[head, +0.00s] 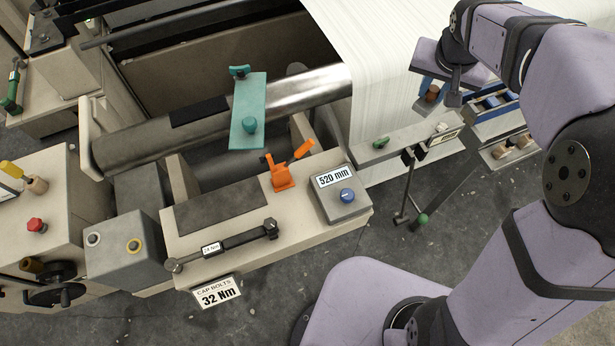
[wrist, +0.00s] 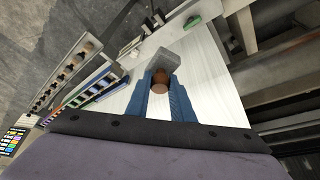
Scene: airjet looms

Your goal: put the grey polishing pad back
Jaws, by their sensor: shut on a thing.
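My gripper (head: 432,93) is at the upper right in the head view, above the white cloth near its right side. In the wrist view its two blue fingers (wrist: 160,82) are shut on the brown knob (wrist: 159,86) of the grey polishing pad (wrist: 180,53). The pad is a grey block beyond the fingertips, over the white cloth. In the head view the brown knob (head: 432,94) shows between the fingers, and the pad is small and partly hidden.
A rack with blue trays (head: 488,106) stands right of the gripper, with wooden-handled pieces (head: 511,149) in front of it. A pale beam (head: 405,150) with a green knob (head: 380,143) runs below the cloth. A teal bracket (head: 248,110) lies over the metal roller.

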